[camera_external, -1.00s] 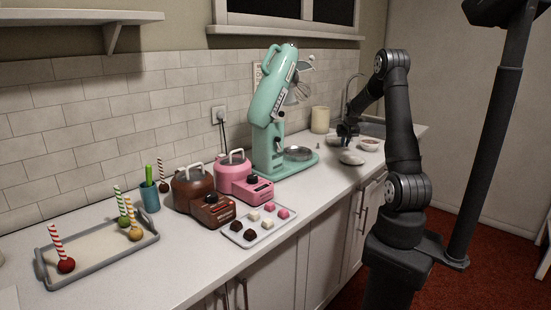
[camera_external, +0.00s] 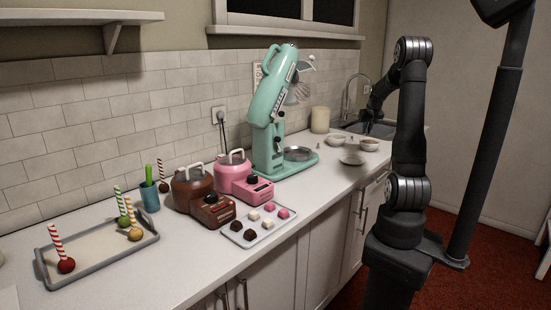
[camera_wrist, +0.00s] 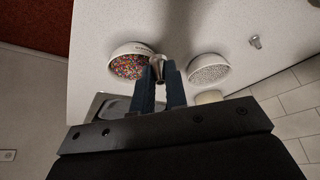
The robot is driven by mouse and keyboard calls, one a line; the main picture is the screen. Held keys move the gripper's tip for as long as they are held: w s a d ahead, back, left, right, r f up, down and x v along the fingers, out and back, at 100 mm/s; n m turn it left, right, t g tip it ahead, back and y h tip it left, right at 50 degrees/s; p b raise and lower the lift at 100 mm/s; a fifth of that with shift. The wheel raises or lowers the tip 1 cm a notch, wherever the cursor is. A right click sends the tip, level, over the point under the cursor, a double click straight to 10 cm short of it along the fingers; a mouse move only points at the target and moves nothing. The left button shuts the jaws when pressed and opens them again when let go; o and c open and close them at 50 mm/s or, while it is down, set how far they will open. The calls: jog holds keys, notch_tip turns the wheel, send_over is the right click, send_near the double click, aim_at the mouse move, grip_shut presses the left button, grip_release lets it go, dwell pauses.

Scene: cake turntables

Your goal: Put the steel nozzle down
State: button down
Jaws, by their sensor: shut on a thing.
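The steel nozzle (camera_wrist: 158,66) is a small shiny metal cone, held between the fingertips of my gripper (camera_wrist: 160,80) in the wrist view. My gripper is shut on it, and the nozzle appears between two bowls. How far it is above the counter I cannot tell. In the external view my gripper (camera_external: 369,124) is at the far end of the counter by the sink; the nozzle in it is too small to make out there. A second small metal nozzle (camera_wrist: 255,41) stands apart on the white counter, to the right in the wrist view.
A bowl of coloured sprinkles (camera_wrist: 128,66) and a bowl of silvery pearls (camera_wrist: 207,71) flank the held nozzle. The sink (camera_wrist: 105,107) is close by. The mint mixer (camera_external: 270,110) stands to the left.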

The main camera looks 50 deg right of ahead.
jog(key=w+a+r+n+y, duration=0.1)
jog(key=w+a+r+n, duration=0.2)
jog(key=a, duration=0.4)
jog(key=w+a+r+t, duration=0.1)
jog(key=w+a+r, duration=0.25)
jog(key=a, duration=0.25)
jog(key=w+a+r+n+y, duration=0.1)
jog(key=w+a+r+n, duration=0.2)
jog(key=a, duration=0.4)
jog(key=s+a+r+n+y, duration=0.1)
jog(key=a+r+n, duration=0.3)
jog(key=a, duration=0.9)
jog(key=a+r+n+y, duration=0.1)
jog(key=a+r, duration=0.6)
jog(key=a, duration=0.7)
jog(key=n+g+y, duration=0.1)
jog(key=n+y, duration=0.1)
jog(key=n, duration=0.4)
send_over(190, 241)
jog(key=d, duration=0.2)
jog(key=f, duration=2.7)
jog(key=shift+s+f, duration=0.2)
jog(key=shift+s, duration=0.1)
jog(key=shift+s+a+f, duration=0.15)
jog(key=shift+a+f, duration=0.2)
jog(key=shift+a, duration=0.1)
jog(key=shift+f, duration=1.9)
jog(key=shift+f, duration=0.15)
